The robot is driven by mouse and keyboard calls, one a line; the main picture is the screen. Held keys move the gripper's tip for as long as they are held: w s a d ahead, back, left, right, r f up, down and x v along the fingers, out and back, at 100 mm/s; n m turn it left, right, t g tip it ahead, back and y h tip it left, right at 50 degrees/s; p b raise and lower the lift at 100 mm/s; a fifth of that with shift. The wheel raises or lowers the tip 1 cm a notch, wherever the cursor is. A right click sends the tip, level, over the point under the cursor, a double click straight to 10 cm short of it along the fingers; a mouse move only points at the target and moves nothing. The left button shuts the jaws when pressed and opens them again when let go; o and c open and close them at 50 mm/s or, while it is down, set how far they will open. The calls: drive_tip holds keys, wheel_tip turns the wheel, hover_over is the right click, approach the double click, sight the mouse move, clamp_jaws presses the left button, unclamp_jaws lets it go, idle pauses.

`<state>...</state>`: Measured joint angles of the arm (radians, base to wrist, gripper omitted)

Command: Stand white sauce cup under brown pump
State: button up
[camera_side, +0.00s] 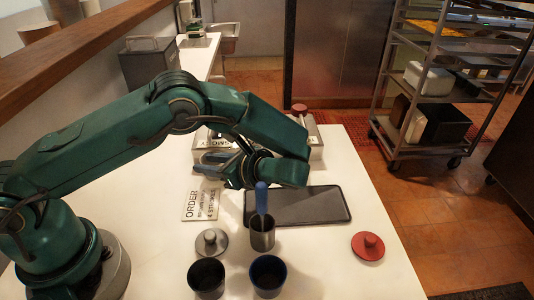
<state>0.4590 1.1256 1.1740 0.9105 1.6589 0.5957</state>
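My gripper (218,163) is low over the far part of the white counter, in front of a metal sauce station (316,150) with a label partly reading "SMOKY". My arm and gripper cover much of the station. I cannot make out the brown pump; a red knob (299,108) shows on top of the station at the right. I cannot pick out a white sauce cup; it may be hidden behind my gripper. The fingers are small and dark here, so I cannot tell whether they are open or hold anything.
A black tray (325,207) lies right of an order card (201,204). A metal cup (262,237) holds a blue-handled tool (261,196). A dark cup (207,279), blue-rimmed cup (267,279), grey lid (212,242) and red lid (368,246) stand nearer. The counter's right front is clear.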

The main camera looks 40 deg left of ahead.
drive_tip(key=shift+r, duration=0.1)
drive_tip(key=v, duration=0.4)
drive_tip(key=shift+d+r, duration=0.15)
drive_tip(key=shift+d, duration=0.2)
wheel_tip(320, 180, up, 10)
drive_tip(key=s+a+n+h, duration=0.2)
drive_tip(key=n+h, duration=0.1)
drive_tip(key=h, duration=0.1)
drive_tip(key=s+d+n+t+h, duration=0.3)
drive_tip(key=s+n+t+h, duration=0.3)
drive_tip(key=s+n+h, duration=0.3)
drive_tip(key=s+n, duration=0.2)
drive_tip(key=n, duration=0.1)
drive_tip(key=shift+s+d+r+n+t, duration=0.2)
drive_tip(key=shift+s+r+n+t, duration=0.1)
drive_tip(key=shift+n+t, duration=0.1)
